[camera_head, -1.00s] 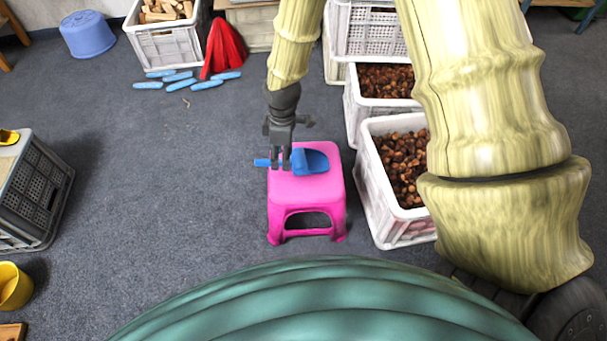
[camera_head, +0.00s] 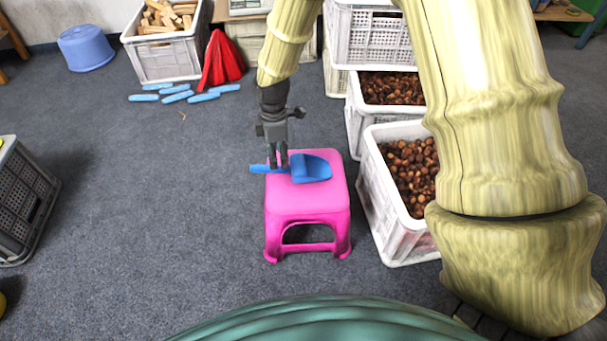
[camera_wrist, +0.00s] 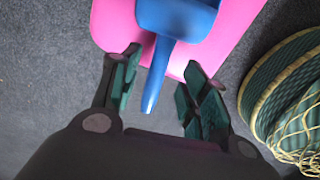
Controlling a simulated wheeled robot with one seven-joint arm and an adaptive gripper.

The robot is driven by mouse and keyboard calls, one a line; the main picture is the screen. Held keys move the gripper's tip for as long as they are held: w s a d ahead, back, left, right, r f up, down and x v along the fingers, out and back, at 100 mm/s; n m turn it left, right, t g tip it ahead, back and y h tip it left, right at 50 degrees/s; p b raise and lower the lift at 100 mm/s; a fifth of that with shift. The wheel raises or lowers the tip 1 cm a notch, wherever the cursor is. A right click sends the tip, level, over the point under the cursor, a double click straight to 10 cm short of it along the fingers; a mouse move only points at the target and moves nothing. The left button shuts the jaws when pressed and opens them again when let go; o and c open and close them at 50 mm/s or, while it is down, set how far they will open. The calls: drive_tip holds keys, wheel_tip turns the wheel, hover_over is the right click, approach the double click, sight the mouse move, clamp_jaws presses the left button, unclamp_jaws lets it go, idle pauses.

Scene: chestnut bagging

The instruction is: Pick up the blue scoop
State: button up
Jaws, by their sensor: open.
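The blue scoop (camera_head: 312,168) lies on the pink stool (camera_head: 310,197), its handle pointing left past the stool's edge. My gripper (camera_head: 278,163) is over the handle at the left side of the stool top. In the wrist view, the blue scoop (camera_wrist: 178,18) has its handle running down between the two fingers of my gripper (camera_wrist: 160,88). The fingers are apart, one on each side of the handle, with a gap on both sides. Whether the fingertips are level with the handle I cannot tell.
White crates of chestnuts (camera_head: 366,190) stand close to the stool's right. A dark crate (camera_head: 25,200) stands at the left. A green basket with netting (camera_wrist: 285,95) shows in the wrist view. Floor left of the stool is clear.

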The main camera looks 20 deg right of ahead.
sight(279, 168)
drive_tip(key=shift+f+b, duration=2.2)
drive_tip(key=shift+f, duration=0.85)
drive_tip(key=shift+r, duration=0.1)
clamp_jaws()
